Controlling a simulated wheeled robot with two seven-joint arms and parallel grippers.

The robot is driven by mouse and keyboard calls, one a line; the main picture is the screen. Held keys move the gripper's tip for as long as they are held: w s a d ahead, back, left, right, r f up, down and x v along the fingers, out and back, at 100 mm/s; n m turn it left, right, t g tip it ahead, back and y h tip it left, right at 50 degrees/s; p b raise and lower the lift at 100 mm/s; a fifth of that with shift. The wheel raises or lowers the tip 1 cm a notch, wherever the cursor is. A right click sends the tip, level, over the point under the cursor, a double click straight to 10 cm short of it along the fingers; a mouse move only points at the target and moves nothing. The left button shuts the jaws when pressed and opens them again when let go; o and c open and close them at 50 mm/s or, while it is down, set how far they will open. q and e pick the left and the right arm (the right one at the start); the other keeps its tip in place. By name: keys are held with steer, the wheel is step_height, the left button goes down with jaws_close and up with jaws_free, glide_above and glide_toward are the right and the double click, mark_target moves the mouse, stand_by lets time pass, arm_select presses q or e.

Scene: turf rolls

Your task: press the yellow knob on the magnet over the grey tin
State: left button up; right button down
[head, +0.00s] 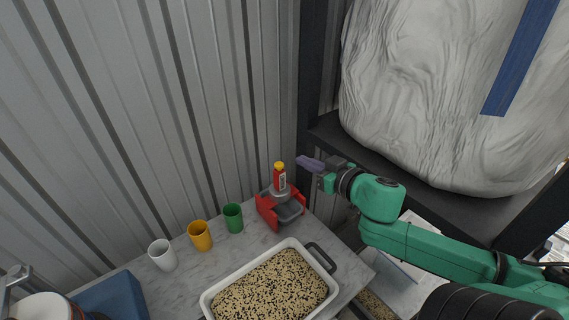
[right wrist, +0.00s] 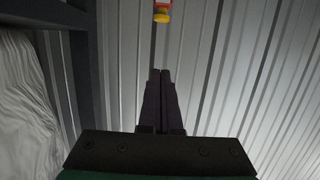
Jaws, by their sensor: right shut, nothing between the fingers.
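The magnet (head: 280,181) is a red upright body with a pale label. The yellow knob (head: 279,166) is on its top. It stands over the grey tin (head: 289,211), which sits in a red holder (head: 267,212) at the back of the table. My right gripper (head: 301,162) is shut and empty, to the right of the knob and apart from it. In the right wrist view the yellow knob (right wrist: 162,17) shows at the top edge, beyond the closed fingertips (right wrist: 160,72). My left gripper is not in view.
A white tray (head: 208,299) of speckled grain stands in front of the holder. Green (head: 233,218), yellow (head: 200,236) and white (head: 162,255) cups stand to the left. A dark shelf (head: 435,190) with a big wrapped bale (head: 430,90) is at the right. A corrugated wall stands behind.

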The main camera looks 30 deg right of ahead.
mark_target(279, 165)
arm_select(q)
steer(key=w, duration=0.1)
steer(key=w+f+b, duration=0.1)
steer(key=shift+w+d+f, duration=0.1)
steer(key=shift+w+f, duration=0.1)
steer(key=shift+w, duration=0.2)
arm_select(e)
steer(key=w+a+f, duration=0.1)
steer(key=w+f, duration=0.5)
steer(key=w, duration=0.3)
steer(key=shift+w+f, duration=0.15)
steer(key=shift+f, duration=0.1)
steer(key=shift+a, duration=0.1)
